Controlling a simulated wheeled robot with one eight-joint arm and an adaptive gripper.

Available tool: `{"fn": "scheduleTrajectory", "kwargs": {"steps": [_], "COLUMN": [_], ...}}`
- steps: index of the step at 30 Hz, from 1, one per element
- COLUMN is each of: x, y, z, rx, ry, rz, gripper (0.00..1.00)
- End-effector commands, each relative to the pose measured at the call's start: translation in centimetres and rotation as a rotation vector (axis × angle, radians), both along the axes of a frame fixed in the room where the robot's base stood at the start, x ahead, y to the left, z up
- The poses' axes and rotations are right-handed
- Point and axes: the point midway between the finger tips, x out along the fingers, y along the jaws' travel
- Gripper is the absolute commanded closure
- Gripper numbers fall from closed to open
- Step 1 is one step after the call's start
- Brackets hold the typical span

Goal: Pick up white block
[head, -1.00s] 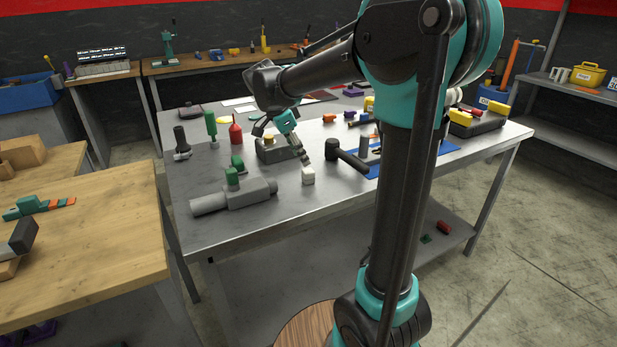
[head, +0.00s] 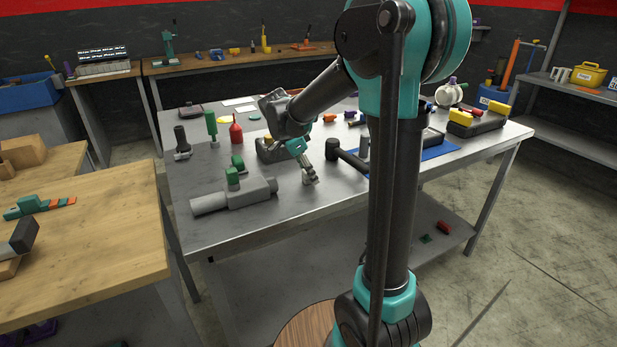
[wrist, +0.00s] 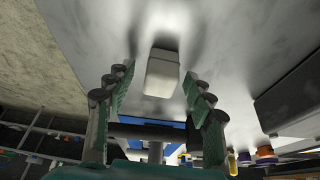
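The white block (wrist: 162,72) stands on the metal table top (wrist: 222,45), between the two fingers of my gripper (wrist: 160,80) in the wrist view. Bare table shows on both sides of the block, so neither finger appears to touch it. My gripper is open. In the head view my gripper (head: 309,176) points down at the table near its front edge, and its fingers mostly hide the block.
A grey pipe-like part (head: 240,196) with a green cap lies left of my gripper. A black-headed hammer (head: 333,148) lies close on the right. A grey box (head: 272,150) stands just behind. Free table lies in front.

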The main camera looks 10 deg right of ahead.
Motion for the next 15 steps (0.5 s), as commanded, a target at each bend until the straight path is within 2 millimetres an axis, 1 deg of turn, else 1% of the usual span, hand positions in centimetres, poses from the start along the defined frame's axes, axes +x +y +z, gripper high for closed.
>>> {"fn": "scheduleTrajectory", "kwargs": {"steps": [1, 2, 12, 13, 15], "x": [0.0, 0.0, 0.0, 0.0, 0.0], "y": [0.0, 0.0, 0.01, 0.01, 0.0], "z": [0.01, 0.01, 0.03, 0.03, 0.03], "rx": [0.0, 0.0, 0.0, 0.0, 0.0], "ry": [0.0, 0.0, 0.0, 0.0, 0.0], "rz": [0.0, 0.0, 0.0, 0.0, 0.0], "gripper": [0.52, 0.55, 0.97, 1.0, 1.0]}}
